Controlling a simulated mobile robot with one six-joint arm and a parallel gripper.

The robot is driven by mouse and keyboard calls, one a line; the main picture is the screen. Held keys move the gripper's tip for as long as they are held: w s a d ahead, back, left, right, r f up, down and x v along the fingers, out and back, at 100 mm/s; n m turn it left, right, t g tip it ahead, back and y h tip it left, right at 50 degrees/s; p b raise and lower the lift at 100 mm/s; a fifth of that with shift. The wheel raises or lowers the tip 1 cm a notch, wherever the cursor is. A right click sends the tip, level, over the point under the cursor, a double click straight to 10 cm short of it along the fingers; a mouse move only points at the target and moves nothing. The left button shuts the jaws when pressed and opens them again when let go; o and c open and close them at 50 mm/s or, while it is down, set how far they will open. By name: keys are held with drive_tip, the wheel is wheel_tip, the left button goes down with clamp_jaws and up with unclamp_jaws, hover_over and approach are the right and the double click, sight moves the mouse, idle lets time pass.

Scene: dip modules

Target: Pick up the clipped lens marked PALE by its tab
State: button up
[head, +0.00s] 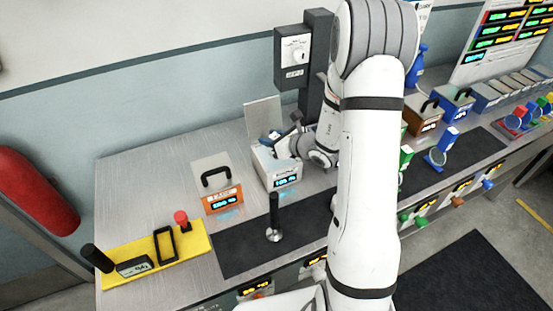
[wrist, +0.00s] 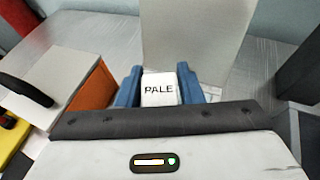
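A white tab marked PALE (wrist: 159,89) is upright in the middle of the wrist view. The blue fingers of my gripper (wrist: 160,78) stand on either side of it, with no clear gap showing. They look shut on the tab. In the head view my gripper (head: 277,142) is low over a white box with a lit blue display (head: 283,181). The lens below the tab is hidden by my gripper in the wrist view. In the head view the tab is too small to tell apart.
A pale upright panel (wrist: 192,40) stands close behind the tab. An orange-fronted box with a black handle (head: 222,200) is to the left. A dark post with a dial unit (head: 294,50) rises behind.

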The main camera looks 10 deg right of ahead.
clamp_jaws()
drive_tip(key=shift+r, duration=0.15)
